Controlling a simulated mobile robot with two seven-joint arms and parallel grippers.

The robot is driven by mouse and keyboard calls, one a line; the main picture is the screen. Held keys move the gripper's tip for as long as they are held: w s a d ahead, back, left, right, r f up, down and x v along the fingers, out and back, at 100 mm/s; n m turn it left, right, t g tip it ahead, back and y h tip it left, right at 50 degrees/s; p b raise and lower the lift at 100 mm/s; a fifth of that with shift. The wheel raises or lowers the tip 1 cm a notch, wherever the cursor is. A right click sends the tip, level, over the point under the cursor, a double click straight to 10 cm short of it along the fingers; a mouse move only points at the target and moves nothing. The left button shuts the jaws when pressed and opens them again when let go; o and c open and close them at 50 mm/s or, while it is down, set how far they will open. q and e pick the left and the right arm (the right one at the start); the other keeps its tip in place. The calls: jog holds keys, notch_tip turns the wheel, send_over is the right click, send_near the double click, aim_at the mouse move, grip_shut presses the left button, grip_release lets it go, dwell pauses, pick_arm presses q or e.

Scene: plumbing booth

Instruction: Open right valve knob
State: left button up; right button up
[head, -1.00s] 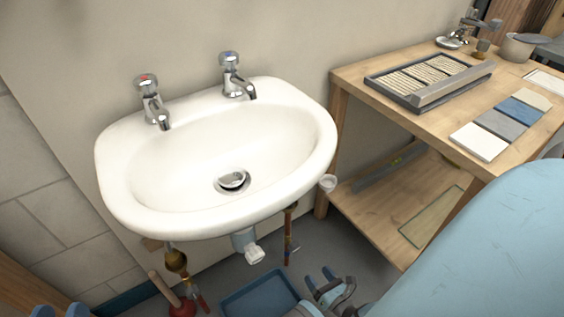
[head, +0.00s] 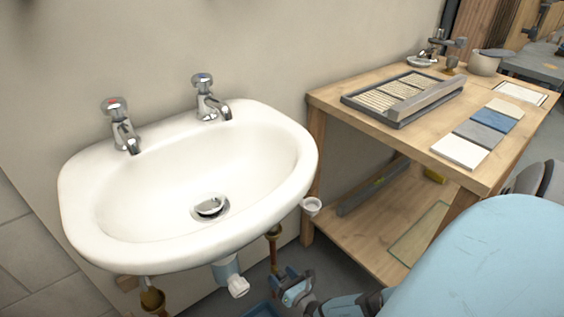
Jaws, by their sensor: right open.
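The white sink (head: 190,250) is on the wall and has two chrome taps. The right tap (head: 209,105) has a knob (head: 202,80) with a blue mark on top. The left tap (head: 121,130) has a knob (head: 114,103) with a red mark. Under the sink, a right supply pipe (head: 273,243) and a brass fitting (head: 152,301) on the left partly show; the bowl hides the rest. My right gripper (head: 290,284) is low, below the sink's right side, open and empty, apart from both taps. My left gripper is out of view.
A wooden workbench (head: 400,140) stands at right, holding a tile tray (head: 387,122), sample tiles (head: 459,152) and another tap (head: 430,55). A grey-white drain fitting (head: 237,287) hangs below the bowl. Space above the basin is clear.

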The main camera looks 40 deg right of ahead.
jog(key=shift+w, duration=0.1)
jog(key=c, duration=0.9)
